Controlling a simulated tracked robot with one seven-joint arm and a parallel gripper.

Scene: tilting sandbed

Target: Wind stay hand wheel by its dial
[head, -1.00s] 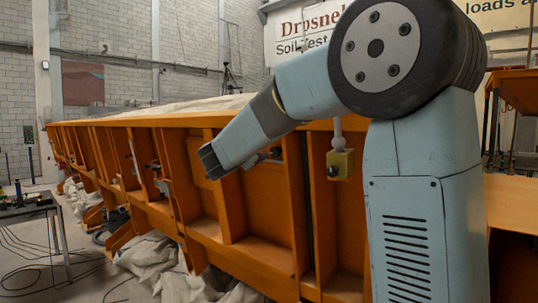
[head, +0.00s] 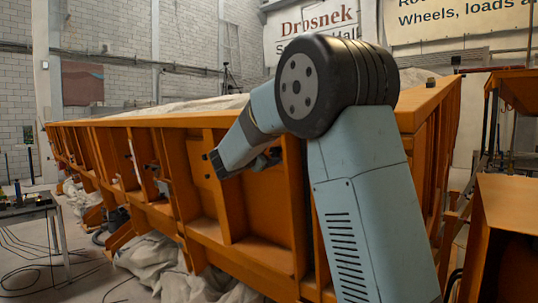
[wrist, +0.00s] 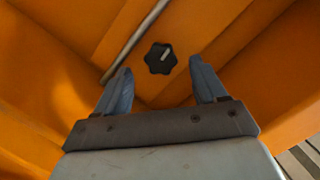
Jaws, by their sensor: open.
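The black, lobed hand wheel (wrist: 160,58) shows in the wrist view with a pale pointer-like mark on its face. It sits against the orange steel, beside a grey metal rod (wrist: 130,45) that runs slantwise to its left. My gripper (wrist: 160,66) is open and empty. Its two blue-grey fingers stand left and right of the wheel in the picture, with a gap to it on both sides. I cannot tell the depth between fingertips and wheel. In the head view my gripper (head: 217,166) is at the ribbed side of the orange sandbed (head: 262,215); I cannot make out the wheel there.
Orange ribs and ledges close in around my gripper. Grey cloth (head: 150,255) lies on the floor under the bed. A small table (head: 25,210) with gear and cables stands at the left. An orange frame (head: 505,225) stands at the right.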

